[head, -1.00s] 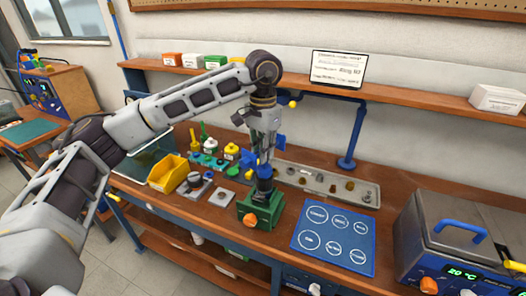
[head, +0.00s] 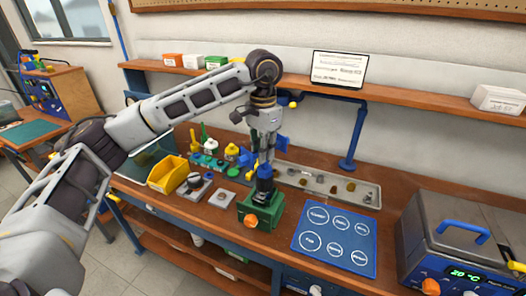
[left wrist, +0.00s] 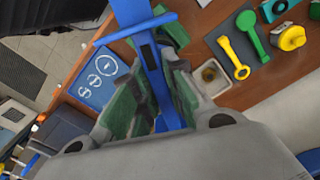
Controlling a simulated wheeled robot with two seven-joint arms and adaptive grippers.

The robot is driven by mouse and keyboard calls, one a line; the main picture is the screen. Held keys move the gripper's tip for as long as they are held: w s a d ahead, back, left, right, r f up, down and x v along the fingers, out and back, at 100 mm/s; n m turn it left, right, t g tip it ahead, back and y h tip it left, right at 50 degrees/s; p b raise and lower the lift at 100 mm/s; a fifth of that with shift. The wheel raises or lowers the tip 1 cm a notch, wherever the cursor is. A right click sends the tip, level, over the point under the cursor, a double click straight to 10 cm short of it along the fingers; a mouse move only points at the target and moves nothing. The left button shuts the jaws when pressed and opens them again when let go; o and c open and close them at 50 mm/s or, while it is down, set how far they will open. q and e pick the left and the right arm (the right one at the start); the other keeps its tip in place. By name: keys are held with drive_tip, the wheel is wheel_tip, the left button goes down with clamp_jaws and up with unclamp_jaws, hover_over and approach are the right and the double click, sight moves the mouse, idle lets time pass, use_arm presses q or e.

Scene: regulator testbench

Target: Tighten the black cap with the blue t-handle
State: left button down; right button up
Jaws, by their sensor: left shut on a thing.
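My left gripper (head: 265,160) is above the green vise (head: 262,210), pointing down. It is shut on the blue t-handle (head: 283,144), and one blue end sticks out to the right of the fingers. In the left wrist view the blue t-handle (left wrist: 151,62) runs between the green finger pads, with its crossbar towards the top. A dark cylindrical part, seemingly the black cap (head: 264,187), stands upright in the vise just below the gripper. The handle's exact contact with the cap is hidden. My right gripper is not seen.
A blue mat with white circles (head: 318,256) lies right of the vise, and a metal box (head: 436,234) stands farther right. A yellow bin (head: 168,173) and small fixtures are left. A long metal tray (head: 330,184) with small parts lies behind.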

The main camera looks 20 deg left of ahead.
use_arm(q)
drive_tip(key=shift+m+b, duration=0.35)
drive_tip(key=shift+m, duration=0.65)
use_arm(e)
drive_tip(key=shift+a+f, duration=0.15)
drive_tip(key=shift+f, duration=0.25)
use_arm(q)
drive_tip(key=shift+a+m, duration=0.1)
drive_tip(key=shift+m, duration=0.4)
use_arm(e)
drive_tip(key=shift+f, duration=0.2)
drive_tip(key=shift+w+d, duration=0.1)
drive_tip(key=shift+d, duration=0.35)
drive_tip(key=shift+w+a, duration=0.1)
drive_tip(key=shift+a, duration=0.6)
